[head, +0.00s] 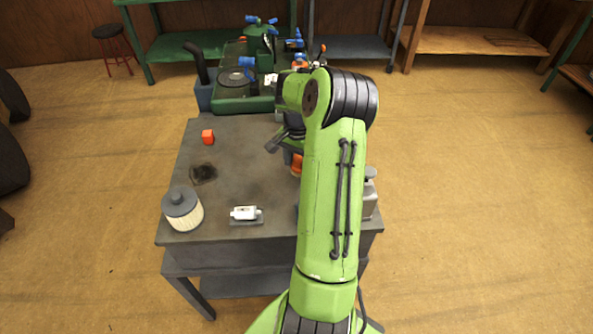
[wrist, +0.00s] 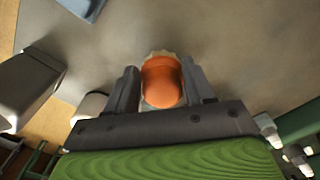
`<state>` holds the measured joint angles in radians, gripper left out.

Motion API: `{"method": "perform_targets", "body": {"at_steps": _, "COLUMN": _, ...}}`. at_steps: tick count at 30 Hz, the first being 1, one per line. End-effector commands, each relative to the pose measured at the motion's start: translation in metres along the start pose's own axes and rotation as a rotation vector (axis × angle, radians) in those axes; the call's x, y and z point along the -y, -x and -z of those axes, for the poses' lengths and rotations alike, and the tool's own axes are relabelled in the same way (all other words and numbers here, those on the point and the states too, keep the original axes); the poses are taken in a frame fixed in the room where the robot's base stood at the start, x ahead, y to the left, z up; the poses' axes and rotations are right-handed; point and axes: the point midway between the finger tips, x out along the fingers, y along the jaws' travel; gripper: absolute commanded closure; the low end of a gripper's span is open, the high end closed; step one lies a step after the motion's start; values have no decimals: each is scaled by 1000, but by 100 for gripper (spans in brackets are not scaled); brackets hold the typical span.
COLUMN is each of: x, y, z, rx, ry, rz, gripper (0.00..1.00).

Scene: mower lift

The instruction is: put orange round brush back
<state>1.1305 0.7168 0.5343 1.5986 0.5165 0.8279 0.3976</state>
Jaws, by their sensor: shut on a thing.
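The orange round brush (wrist: 163,85) sits between the two dark fingers of my gripper (wrist: 161,84) in the wrist view, with a pale fringe showing at its far edge. My gripper is shut on it. In the head view only a bit of orange (head: 297,163) shows beside my green arm, over the right part of the grey workbench (head: 235,160). My arm hides most of the gripper and brush there. I cannot tell whether the brush touches the bench top.
A green machine (head: 245,90) stands at the back. The bench's middle is clear.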

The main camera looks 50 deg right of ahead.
Motion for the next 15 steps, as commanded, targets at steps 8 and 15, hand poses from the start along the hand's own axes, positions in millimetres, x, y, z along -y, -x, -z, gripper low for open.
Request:
{"method": "perform_targets", "body": {"at_steps": 8, "x": 0, "y": -26, "z": 0, "rx": 0, "ry": 1, "rz": 0, "gripper": 72}}
{"method": "perform_targets", "body": {"at_steps": 15, "x": 0, "y": -29, "z": 0, "rx": 1, "ry": 0, "rz": -1, "gripper": 41}}
